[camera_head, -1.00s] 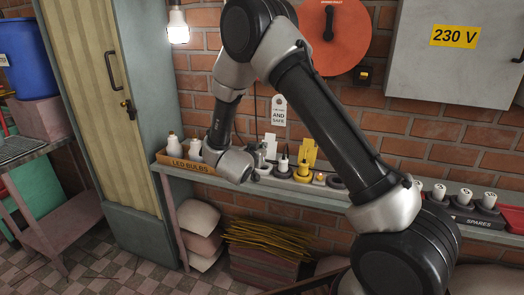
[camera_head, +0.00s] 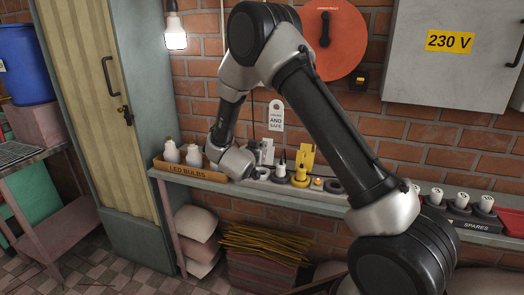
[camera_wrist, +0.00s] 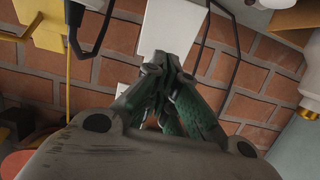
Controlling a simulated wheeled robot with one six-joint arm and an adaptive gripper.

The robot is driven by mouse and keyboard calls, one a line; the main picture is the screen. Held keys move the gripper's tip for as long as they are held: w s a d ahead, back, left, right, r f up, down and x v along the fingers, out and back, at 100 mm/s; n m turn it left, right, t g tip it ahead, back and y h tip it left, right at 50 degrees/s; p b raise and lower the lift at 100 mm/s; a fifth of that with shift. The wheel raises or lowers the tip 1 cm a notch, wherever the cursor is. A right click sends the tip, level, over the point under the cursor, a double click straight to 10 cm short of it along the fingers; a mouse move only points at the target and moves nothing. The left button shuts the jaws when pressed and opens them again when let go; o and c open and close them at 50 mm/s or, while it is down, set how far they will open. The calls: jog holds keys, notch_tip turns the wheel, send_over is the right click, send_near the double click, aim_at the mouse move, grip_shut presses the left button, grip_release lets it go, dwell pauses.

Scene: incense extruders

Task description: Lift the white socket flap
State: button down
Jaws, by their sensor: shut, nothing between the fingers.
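The white socket flap (camera_wrist: 172,28) appears to be the pale flat panel at the top of the wrist view, just beyond my fingertips. My gripper (camera_wrist: 165,62) is shut and empty, its fingertips at or very near the panel's lower edge in the picture; I cannot tell whether they touch. In the head view my gripper (camera_head: 256,152) is small beside a pale socket piece (camera_head: 267,150) at the back of the shelf. The flap's hinge is not clear in either view.
A yellow socket (camera_head: 305,158) stands to the right on the shelf. The LED bulbs box (camera_head: 190,172) is close on the left. Brick wall (camera_wrist: 235,70) lies behind. A dark cable (camera_wrist: 75,30) loops beside the panel. A lit bulb (camera_head: 175,38) hangs at upper left.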

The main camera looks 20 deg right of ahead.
jog(key=shift+w+d, duration=0.7)
jog(key=shift+w, duration=0.25)
